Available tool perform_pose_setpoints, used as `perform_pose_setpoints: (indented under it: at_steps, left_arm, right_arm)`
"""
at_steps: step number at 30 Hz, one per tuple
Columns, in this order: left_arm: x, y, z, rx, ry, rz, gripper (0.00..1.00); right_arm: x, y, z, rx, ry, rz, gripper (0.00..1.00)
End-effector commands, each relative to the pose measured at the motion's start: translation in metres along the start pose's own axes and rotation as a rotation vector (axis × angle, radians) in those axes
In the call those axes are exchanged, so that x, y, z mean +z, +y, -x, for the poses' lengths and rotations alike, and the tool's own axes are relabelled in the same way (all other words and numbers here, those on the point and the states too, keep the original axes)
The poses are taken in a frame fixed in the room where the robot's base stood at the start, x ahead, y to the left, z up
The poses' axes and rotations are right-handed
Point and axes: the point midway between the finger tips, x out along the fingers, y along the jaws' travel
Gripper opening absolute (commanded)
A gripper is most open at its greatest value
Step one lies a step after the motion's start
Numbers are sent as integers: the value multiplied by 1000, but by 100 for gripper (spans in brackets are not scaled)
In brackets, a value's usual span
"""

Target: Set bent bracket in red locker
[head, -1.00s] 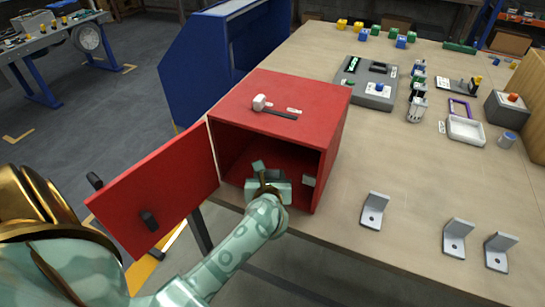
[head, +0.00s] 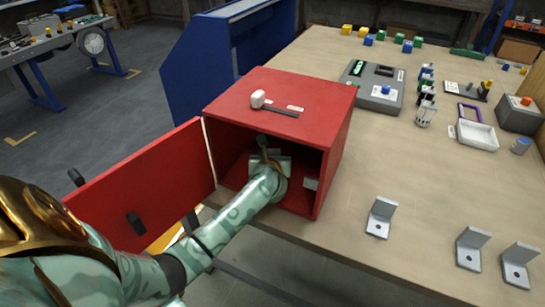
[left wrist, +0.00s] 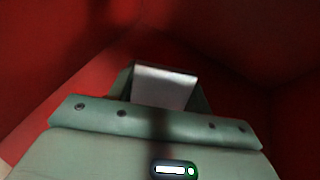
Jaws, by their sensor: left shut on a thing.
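The red locker (head: 334,160) stands on the bench with its door (head: 150,190) swung open to the left. My left gripper (head: 264,148) is inside the locker, reaching through its open front. In the left wrist view, its fingers are shut on a grey bent bracket (left wrist: 165,87), with red locker walls around. The bracket's lower part is hidden by the gripper body, and I cannot tell whether it touches the locker floor. My right gripper is not in view.
Three more bent brackets (head: 381,218), (head: 472,248), (head: 519,265) stand on the bench at right. A white-headed hammer (head: 272,105) lies on the locker's top. A grey device (head: 372,88) and a white tray (head: 476,135) are farther back. Bare bench lies right of the locker.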

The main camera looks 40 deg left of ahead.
Motion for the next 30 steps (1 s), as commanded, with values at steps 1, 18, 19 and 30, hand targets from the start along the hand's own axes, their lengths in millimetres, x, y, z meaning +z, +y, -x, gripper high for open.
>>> perform_pose_setpoints:
  at_steps: [1,18,19,30]
  left_arm:
    - [2,0,1,0,-1,1,22]
    - [1,0,1,0,-1,1,71]
    - [4,0,2,0,-2,1,71]
    - [6,0,79,-2,-1,5,71]
  right_arm:
    - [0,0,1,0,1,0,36]
    - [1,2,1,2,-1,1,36]
    - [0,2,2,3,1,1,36]
    - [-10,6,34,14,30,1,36]
